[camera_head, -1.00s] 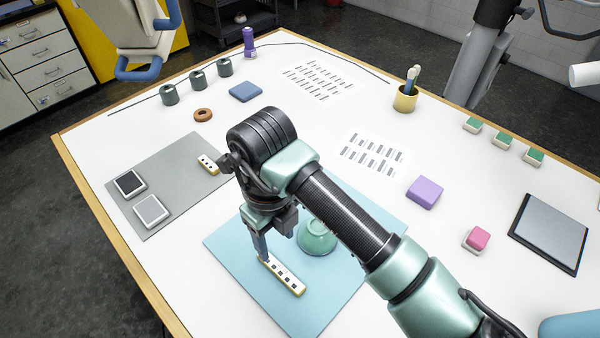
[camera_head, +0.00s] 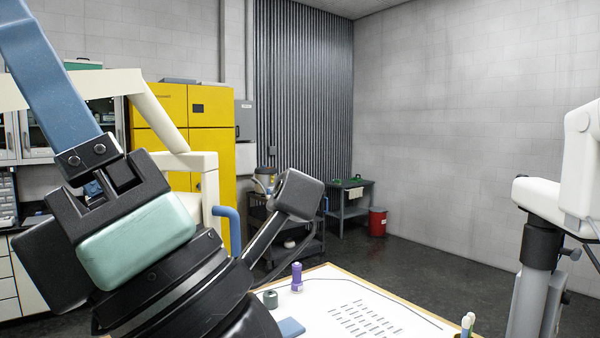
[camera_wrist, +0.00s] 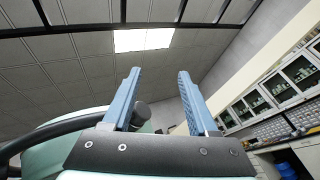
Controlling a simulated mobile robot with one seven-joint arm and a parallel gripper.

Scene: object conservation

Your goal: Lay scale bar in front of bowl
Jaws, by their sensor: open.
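My gripper (camera_wrist: 158,72) shows in the wrist view with its two blue fingers apart and nothing between them. It points up toward the ceiling and its light panel. In the head view my raised arm fills the left side, with a blue finger running out of the top left. The scale bar and the bowl are in neither current view, as the head view takes in only the far end of the table.
The white table (camera_head: 412,329) shows at the bottom. On it are a purple bottle (camera_head: 297,277), a green-grey pot (camera_head: 270,299), a blue block (camera_head: 291,328) and a printed sheet (camera_head: 365,320). A yellow cabinet (camera_head: 165,106) stands behind my arm.

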